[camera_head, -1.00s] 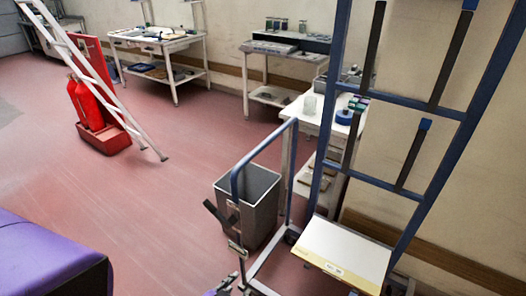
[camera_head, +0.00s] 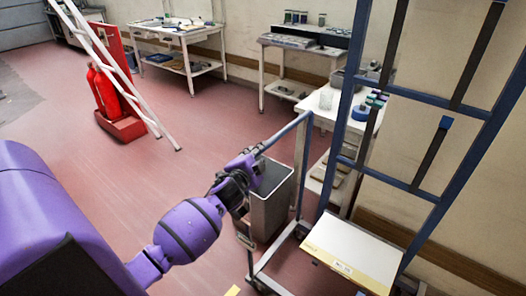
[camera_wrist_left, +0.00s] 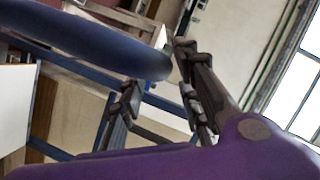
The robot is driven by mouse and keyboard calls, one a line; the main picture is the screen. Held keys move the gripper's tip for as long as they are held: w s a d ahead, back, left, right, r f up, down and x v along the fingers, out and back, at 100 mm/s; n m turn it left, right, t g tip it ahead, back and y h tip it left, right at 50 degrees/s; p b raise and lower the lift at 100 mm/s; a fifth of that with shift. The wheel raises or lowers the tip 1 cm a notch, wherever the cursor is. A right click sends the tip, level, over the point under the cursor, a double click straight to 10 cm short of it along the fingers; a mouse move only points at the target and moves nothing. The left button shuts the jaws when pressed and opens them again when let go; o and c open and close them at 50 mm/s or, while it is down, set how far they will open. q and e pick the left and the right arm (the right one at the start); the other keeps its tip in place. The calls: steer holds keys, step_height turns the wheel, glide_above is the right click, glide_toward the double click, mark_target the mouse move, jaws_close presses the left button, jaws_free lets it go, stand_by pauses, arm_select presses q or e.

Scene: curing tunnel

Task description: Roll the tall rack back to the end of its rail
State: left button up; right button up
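The tall rack (camera_head: 357,98) is an upright blue frame with crossbars and dark strips, at the right of the head view. Its blue push handle (camera_head: 290,132) sticks out to the left. My left gripper (camera_head: 255,160) is at the handle's near end. In the left wrist view the thick blue handle (camera_wrist_left: 105,45) runs in from the left, close to the fingers of my left gripper (camera_wrist_left: 158,85). The fingers are apart; I cannot tell whether they touch the handle. The rail cannot be made out. My right gripper is not in view.
A grey bin (camera_head: 272,205) stands behind my left gripper, beside the rack. A white panel with a yellow edge (camera_head: 355,250) lies low on the rack. A white worktable (camera_head: 325,108) is behind it. A leaning ladder (camera_head: 115,75) and red extinguishers (camera_head: 105,95) stand left. The middle floor is clear.

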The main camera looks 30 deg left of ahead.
arm_select(q)
steer(key=shift+x, duration=2.2)
steer(key=shift+s, duration=0.1)
steer(key=shift+c, duration=0.3)
steer(key=shift+f, duration=0.1)
jaws_close()
steer(key=shift+f, duration=0.1)
